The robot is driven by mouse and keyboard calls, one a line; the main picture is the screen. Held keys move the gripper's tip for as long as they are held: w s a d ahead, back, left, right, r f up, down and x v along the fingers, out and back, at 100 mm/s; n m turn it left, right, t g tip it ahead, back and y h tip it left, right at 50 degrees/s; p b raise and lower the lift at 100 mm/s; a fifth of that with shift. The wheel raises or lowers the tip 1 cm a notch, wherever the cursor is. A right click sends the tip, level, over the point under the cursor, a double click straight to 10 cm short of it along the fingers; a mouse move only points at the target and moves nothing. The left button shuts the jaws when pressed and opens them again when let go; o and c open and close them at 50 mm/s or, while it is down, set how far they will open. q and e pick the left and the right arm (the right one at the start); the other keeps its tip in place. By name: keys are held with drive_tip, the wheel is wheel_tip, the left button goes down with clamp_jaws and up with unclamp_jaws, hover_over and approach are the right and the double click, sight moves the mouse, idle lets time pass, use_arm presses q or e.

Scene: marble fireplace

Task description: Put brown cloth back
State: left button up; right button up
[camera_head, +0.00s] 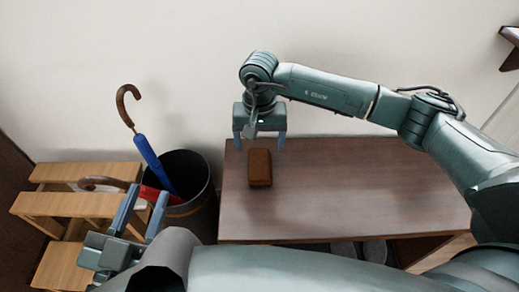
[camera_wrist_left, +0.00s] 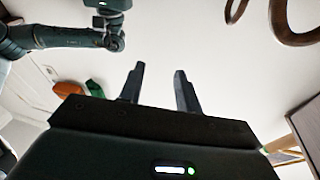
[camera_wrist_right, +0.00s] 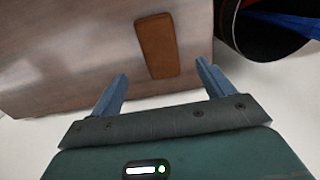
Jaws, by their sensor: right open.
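The brown cloth (camera_head: 260,167) looks like a small folded block. It lies flat on the left part of the dark wooden table (camera_head: 340,205). It also shows in the right wrist view (camera_wrist_right: 157,46), beyond the fingertips. My right gripper (camera_head: 259,138) is open and empty above the table's back edge, just behind the cloth and apart from it. Its spread fingers also show in the right wrist view (camera_wrist_right: 160,72). My left gripper (camera_head: 145,203) is open and empty at the lower left, near the bin. Its fingers are apart in the left wrist view (camera_wrist_left: 157,70).
A dark round bin (camera_head: 190,205) stands against the table's left side. A blue umbrella (camera_head: 153,167) with a curved brown handle leans up from it. A wooden stepped stand (camera_head: 75,204) is further left. The table right of the cloth is clear.

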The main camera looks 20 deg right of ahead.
drive_tip(key=shift+r+p, duration=0.35)
drive_tip(key=shift+r, duration=1.55)
